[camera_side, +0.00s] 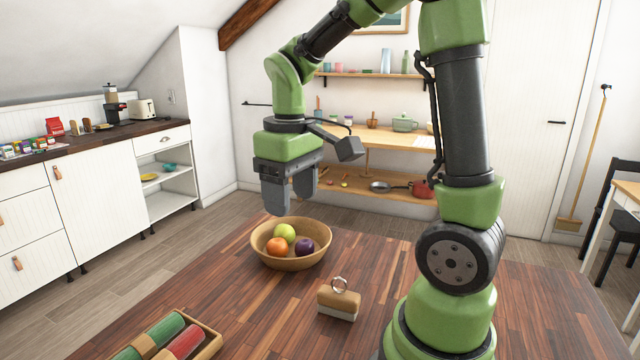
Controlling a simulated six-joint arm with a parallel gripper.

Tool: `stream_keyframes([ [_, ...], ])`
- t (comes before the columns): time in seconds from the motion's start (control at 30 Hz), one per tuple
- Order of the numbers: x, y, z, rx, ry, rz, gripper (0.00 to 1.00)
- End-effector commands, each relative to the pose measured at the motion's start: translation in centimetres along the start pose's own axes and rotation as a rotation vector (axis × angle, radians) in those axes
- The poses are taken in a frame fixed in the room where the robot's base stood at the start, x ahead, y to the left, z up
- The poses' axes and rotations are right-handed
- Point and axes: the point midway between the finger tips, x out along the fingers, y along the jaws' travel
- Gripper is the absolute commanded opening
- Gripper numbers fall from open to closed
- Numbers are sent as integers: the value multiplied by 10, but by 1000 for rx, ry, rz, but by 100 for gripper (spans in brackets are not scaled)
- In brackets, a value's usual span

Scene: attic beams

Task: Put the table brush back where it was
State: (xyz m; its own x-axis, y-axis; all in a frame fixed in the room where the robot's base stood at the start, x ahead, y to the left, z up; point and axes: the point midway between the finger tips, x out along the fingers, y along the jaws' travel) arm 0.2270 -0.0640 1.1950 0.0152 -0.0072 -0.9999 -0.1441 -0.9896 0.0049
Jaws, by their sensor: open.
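The table brush (338,302) is a small tan wooden block with a pale underside and a metal ring on top. It stands upright on the dark striped wooden table (470,335), right of and nearer than the fruit bowl. My gripper (291,202) is open and empty, pointing down over the bowl's far side. It is up and to the left of the brush, clearly apart from it. No marked place for the brush shows on the table.
A wooden bowl (266,249) holds an orange, a green and a purple fruit. A wooden tray (211,343) with green and red rolled items is at the front left, cut off by the frame. Table between bowl, tray and brush is clear.

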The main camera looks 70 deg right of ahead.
Motion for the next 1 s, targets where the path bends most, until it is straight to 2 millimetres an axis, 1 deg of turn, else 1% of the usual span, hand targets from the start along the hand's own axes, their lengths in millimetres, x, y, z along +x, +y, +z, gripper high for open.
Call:
stream_keyframes([
  [0.03, -15, -13, 10, 16, 79, -16, 61],
  [0.1, -30, -29, 24, 51, 178, -50, 61],
  [0.2, -47, -48, 46, 99, 309, -118, 61],
  [0.3, -56, -62, 66, 141, 413, -193, 61],
  [0.43, -62, -73, 85, 182, 503, -276, 61],
  [0.5, -63, -76, 91, 195, 529, -306, 61],
  [0.6, -63, -78, 95, 205, 548, -327, 61],
  [1.0, -64, -78, 95, 207, 549, -330, 61],
])
